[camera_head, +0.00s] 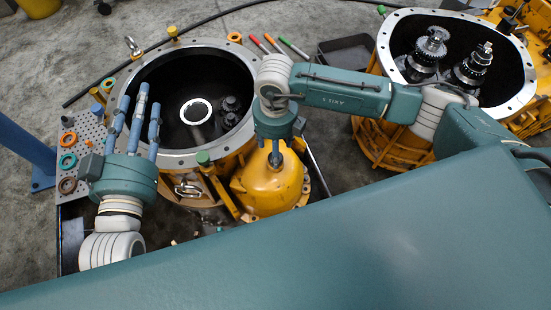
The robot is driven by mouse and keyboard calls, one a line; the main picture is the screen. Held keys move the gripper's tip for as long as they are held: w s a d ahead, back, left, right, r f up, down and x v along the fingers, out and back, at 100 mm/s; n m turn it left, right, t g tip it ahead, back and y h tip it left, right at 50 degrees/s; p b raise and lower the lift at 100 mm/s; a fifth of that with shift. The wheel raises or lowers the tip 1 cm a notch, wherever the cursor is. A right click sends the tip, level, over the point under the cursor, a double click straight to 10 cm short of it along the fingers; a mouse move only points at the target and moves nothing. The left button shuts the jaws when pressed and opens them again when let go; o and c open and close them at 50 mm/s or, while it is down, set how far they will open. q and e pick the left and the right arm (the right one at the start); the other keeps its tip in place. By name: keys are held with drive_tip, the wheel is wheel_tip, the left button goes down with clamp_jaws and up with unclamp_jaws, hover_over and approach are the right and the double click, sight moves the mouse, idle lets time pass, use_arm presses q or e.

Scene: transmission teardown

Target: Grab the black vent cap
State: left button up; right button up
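I cannot make out the black vent cap for certain in the head view. My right gripper (276,157) points down over a yellow domed housing (268,188) in the middle. Its fingertips are small and partly hidden, and a dark spot lies at or just below them; I cannot tell whether it is the cap or part of the gripper. My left gripper (139,100) is on the left, with its blue-grey fingers pointing up the picture, spread apart and empty. It is beside the left rim of a large round yellow housing with a dark inside (160,82).
A perforated plate (93,130) with coloured rings stands at the left. Another open housing (390,48) with gears is at the upper right. A dark tray (345,50) and several coloured markers (273,43) lie between the housings. A blue post (25,145) stands far left.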

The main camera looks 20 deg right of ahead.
wheel_tip(320, 180, down, 5)
drive_tip(key=shift+w+f+b, duration=0.1)
drive_tip(key=shift+w+b, duration=0.05)
drive_tip(key=shift+b, duration=0.85)
use_arm(q)
wheel_tip(320, 180, up, 11)
drive_tip(key=s+t+h, duration=0.2)
drive_tip(key=t, duration=0.3)
drive_tip(key=shift+s+d+f, duration=0.2)
drive_tip(key=shift+d, duration=0.15)
use_arm(e)
drive_tip(key=c, duration=1.3)
